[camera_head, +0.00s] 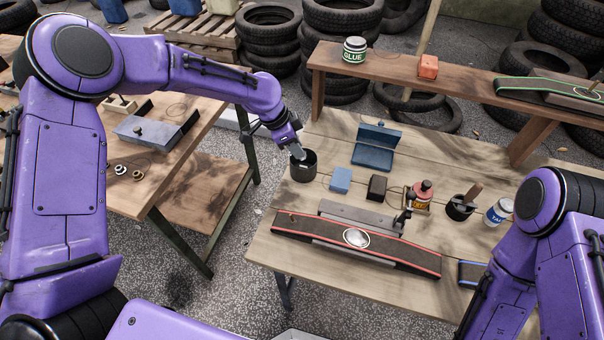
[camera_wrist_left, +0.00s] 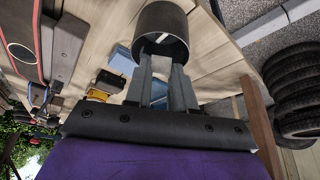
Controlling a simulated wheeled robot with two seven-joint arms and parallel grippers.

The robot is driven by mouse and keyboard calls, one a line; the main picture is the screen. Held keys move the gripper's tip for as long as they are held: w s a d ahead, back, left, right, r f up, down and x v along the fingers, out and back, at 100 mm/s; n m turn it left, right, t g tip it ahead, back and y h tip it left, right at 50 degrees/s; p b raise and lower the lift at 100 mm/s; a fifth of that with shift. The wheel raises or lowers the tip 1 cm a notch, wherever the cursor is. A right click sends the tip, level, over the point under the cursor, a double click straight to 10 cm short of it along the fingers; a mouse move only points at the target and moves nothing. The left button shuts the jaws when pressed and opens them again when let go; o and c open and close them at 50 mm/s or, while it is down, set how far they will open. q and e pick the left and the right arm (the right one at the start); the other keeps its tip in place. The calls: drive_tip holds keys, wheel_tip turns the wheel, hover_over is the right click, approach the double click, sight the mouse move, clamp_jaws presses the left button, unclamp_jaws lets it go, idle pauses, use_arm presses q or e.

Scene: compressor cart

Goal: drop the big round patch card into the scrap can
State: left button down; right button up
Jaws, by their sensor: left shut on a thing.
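The scrap can, a dark round can (camera_head: 303,171), stands upright on the near wooden bench. It also shows in the left wrist view (camera_wrist_left: 163,17), with its open mouth facing my fingers. My left gripper (camera_head: 298,152) is at the can's mouth, pointing down, with its fingertips at or just inside the rim. In the left wrist view the left gripper (camera_wrist_left: 163,60) is shut, and a thin pale strip shows by its tips inside the mouth. It looks like the held patch card edge-on; most of it is hidden. My right gripper is out of view.
A blue block (camera_head: 341,179), a black block (camera_head: 377,187), and an open blue box (camera_head: 375,148) stand right of the can. A raised shelf (camera_head: 455,83) holds a glue jar (camera_head: 355,49).

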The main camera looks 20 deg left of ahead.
use_arm(q)
drive_tip(key=shift+f, duration=0.75)
drive_tip(key=shift+r, duration=0.2)
drive_tip(key=c, duration=0.9)
unclamp_jaws()
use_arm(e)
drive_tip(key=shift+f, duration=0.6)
use_arm(q)
drive_tip(key=shift+o, duration=0.2)
drive_tip(key=b+v, duration=0.1)
drive_tip(key=v, duration=0.9)
drive_tip(key=shift+r, duration=0.2)
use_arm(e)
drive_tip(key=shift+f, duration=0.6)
use_arm(q)
drive_tip(key=shift+r, duration=0.1)
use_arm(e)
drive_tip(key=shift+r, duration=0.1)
